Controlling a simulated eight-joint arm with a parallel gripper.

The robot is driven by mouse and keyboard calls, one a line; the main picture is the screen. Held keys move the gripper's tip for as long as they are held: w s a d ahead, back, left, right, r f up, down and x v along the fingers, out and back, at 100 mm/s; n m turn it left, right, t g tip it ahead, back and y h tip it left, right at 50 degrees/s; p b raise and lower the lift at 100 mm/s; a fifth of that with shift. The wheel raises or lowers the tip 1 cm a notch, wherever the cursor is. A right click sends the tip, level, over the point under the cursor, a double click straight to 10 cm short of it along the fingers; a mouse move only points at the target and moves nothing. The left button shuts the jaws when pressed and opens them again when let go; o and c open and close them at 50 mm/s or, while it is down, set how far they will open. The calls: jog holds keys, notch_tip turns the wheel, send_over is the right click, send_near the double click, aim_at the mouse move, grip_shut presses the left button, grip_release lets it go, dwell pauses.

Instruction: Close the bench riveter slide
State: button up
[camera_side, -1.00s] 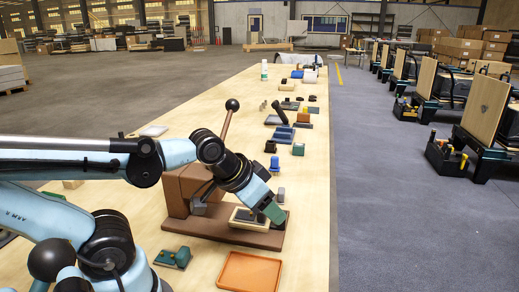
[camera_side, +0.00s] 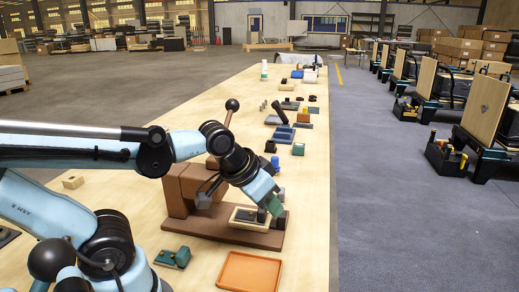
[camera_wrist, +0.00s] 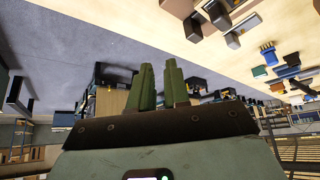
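The bench riveter (camera_side: 188,188) stands on a brown base (camera_side: 205,228) on the bench, with a brown upright body and a lever topped by a black ball (camera_side: 232,104). A cream slide tray (camera_side: 236,222) with a dark inset lies on the base, in front of the body. My gripper (camera_side: 274,206) points down at the slide's right end; I cannot tell whether it touches. In the wrist view, my gripper's green fingers (camera_wrist: 160,85) stand a narrow gap apart with nothing visible between them. My arm hides part of the riveter body.
An orange tray (camera_side: 250,274) and a green part (camera_side: 172,258) lie nearer on the bench. Blue holders (camera_side: 283,135) and other small items sit farther along it. A wooden block (camera_side: 73,181) lies at the left. The bench right of the base is a narrow clear strip.

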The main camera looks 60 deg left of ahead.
jog(key=w+n+g+y, duration=0.1)
jog(key=w, duration=0.1)
jog(key=w+r+n+g+y, duration=0.1)
jog(key=w, duration=0.2)
jog(key=w+d+r+n+g+y, duration=0.1)
jog(key=w+n+g, duration=0.1)
jog(key=shift+w, duration=0.3)
grip_shut()
jog(key=shift+w+d+f+n+g+y, duration=1.85)
jog(key=shift+w+f+n+y, duration=0.25)
jog(key=shift+w+n, duration=1.1)
jog(key=x, duration=0.9)
jog(key=shift+w, duration=0.3)
jog(key=shift+s+a+f, duration=0.1)
jog(key=shift+s+a, duration=0.75)
jog(key=shift+a, duration=0.1)
jog(key=shift+s+a+m, duration=0.3)
jog(key=shift+s+a, duration=0.25)
jog(key=shift+s, duration=0.05)
